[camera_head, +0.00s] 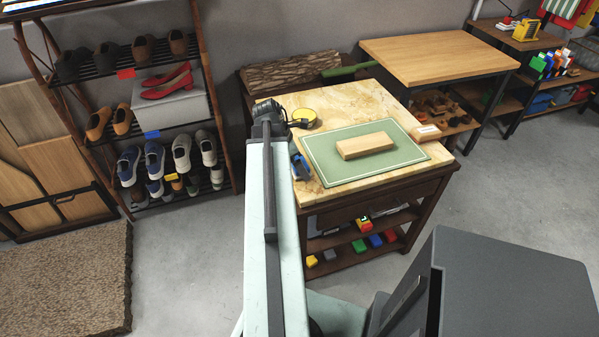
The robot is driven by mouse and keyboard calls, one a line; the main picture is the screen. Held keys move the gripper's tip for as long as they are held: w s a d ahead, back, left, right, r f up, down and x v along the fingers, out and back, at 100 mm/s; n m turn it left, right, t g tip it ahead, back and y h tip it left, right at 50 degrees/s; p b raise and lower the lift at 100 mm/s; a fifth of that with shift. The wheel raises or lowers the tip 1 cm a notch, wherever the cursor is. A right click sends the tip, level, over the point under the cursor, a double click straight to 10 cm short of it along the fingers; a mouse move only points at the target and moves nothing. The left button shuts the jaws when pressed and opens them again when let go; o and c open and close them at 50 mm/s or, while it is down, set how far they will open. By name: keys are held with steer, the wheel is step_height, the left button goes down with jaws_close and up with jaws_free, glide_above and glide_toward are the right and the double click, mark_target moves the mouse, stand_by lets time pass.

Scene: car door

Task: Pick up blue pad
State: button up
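A small blue object (300,167), likely the blue pad, lies on the left part of the worktable's pale stone-like top (345,105). It is just right of my arm and left of a green mat, and my arm may hide part of it. My arm runs up from the bottom of the view to the table's left edge. My gripper (268,112) is at its dark far end, beyond the blue object and apart from it in the picture. Its fingers are not clearly visible, so I cannot tell whether it is open or holds anything.
A wooden block (365,145) lies on the green mat (325,170). Shelves below hold several coloured blocks (375,240). A shoe rack (215,90) stands left. Grey floor is open at right.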

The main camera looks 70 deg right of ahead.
steer(key=shift+f, duration=0.1)
steer(key=c, duration=1.3)
steer(key=shift+o, duration=0.2)
step_height(320, 180, up, 10)
steer(key=p, duration=1)
steer(key=o, duration=0.6)
steer(key=c, duration=0.4)
steer(key=shift+s, duration=0.1)
